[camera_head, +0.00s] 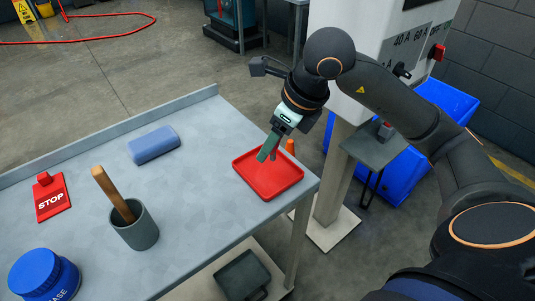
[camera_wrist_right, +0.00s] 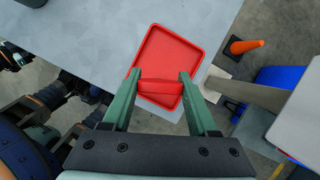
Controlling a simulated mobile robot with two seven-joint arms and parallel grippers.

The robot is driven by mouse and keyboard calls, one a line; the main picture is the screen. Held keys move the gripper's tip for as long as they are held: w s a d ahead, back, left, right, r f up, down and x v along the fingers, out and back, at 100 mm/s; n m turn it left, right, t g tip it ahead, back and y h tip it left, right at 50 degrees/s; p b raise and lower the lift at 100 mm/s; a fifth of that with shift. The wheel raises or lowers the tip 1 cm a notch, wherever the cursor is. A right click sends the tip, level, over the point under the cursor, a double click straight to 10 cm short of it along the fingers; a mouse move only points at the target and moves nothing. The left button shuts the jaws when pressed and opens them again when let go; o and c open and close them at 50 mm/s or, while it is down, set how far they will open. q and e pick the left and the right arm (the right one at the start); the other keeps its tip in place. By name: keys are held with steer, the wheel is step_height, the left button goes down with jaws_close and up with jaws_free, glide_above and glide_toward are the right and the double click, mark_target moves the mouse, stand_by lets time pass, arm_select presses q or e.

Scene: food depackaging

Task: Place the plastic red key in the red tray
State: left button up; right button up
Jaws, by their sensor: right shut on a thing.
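The red tray (camera_head: 268,188) is a shallow square dish at the right corner of the grey table. It also shows in the wrist view (camera_wrist_right: 172,45). My right gripper (camera_head: 265,157) has green fingers and points down over the tray's far part. In the wrist view its fingers (camera_wrist_right: 160,88) are shut on the plastic red key (camera_wrist_right: 160,87), a small red block between the tips. In the head view the key is hard to make out against the red tray. I cannot tell whether it touches the tray floor. My left gripper is not in view.
On the table (camera_head: 200,200) are a blue case (camera_head: 153,145), a grey cup (camera_head: 140,232) with a wooden handle in it, a red STOP tag (camera_head: 50,197) and a blue-lidded jar (camera_head: 42,275). An electrical cabinet (camera_head: 350,35) and blue bin (camera_head: 400,175) stand beyond the right edge.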

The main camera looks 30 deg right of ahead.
steer(key=shift+w+f, duration=0.55)
steer(key=shift+f, duration=0.05)
steer(key=shift+s+d+x, duration=0.15)
steer(key=shift+x, duration=0.8)
steer(key=shift+s+d+x, duration=0.15)
steer(key=shift+d+x, duration=0.05)
steer(key=shift+x, duration=0.75)
steer(key=shift+f, duration=0.25)
steer(key=shift+f+b, duration=0.2)
steer(key=shift+b, duration=0.25)
steer(key=o, duration=1.3)
steer(key=shift+r, duration=0.1)
steer(key=shift+o, duration=0.2)
steer(key=shift+r+p, duration=0.4)
steer(key=p+v, duration=0.1)
steer(key=v, duration=1)
steer(key=shift+s+r, duration=0.25)
steer(key=shift+d, duration=0.1)
